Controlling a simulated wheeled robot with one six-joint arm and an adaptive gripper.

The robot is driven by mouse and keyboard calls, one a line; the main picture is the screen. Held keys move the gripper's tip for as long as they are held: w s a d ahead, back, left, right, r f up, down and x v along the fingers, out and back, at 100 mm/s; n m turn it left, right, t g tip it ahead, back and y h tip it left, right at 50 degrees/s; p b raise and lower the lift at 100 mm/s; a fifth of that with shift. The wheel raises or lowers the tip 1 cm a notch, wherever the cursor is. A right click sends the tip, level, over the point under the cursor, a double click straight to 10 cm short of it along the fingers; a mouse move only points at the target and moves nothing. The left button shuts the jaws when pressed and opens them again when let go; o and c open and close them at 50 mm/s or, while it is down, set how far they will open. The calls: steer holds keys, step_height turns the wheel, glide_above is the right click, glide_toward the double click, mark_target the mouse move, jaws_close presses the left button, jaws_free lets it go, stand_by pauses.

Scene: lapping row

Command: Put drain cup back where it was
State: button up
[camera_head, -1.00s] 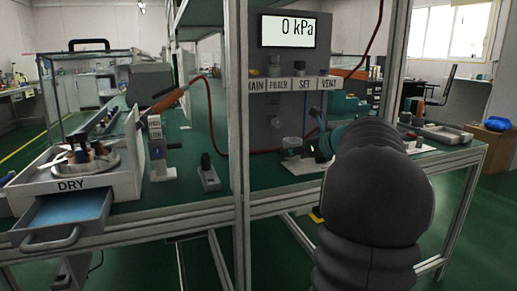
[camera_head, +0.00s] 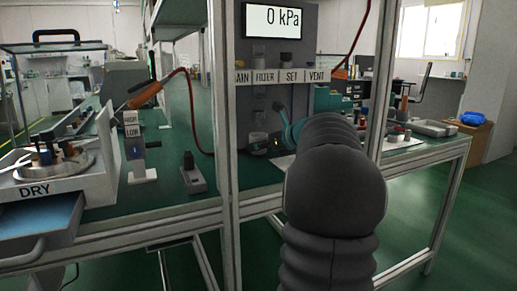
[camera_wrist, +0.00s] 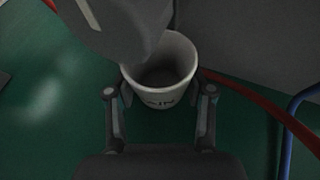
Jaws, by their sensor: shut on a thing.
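The drain cup (camera_wrist: 163,100) is a white round cup with dark lettering, partly readable, on its side. In the wrist view it sits between the two fingers of my gripper (camera_wrist: 160,92), which is shut on it. Its open mouth faces the camera and looks empty, but a grey body (camera_wrist: 125,28) covers part of the far rim. In the head view my gripper (camera_head: 272,143) is low in front of the grey panel, with the small pale cup (camera_head: 257,143) at its tip. My arm hides part of this area. I cannot tell whether the cup touches the bench.
The grey panel (camera_head: 285,55) reads 0 kPa and has labelled controls. A red hose (camera_head: 194,110) hangs left of it, and it or another red hose (camera_wrist: 250,95) passes right of the cup. A frame post (camera_head: 226,120) stands close left. A DRY station (camera_head: 70,183) is far left.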

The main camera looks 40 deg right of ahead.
steer(key=shift+f, duration=0.1)
steer(key=o, duration=0.9)
steer(key=shift+o, duration=0.2)
steer(key=shift+s+r, duration=0.2)
steer(key=shift+r, duration=0.1)
steer(key=p+v, duration=0.1)
steer(key=v, duration=1)
steer(key=shift+s+d, duration=0.1)
steer(key=shift+s, duration=0.2)
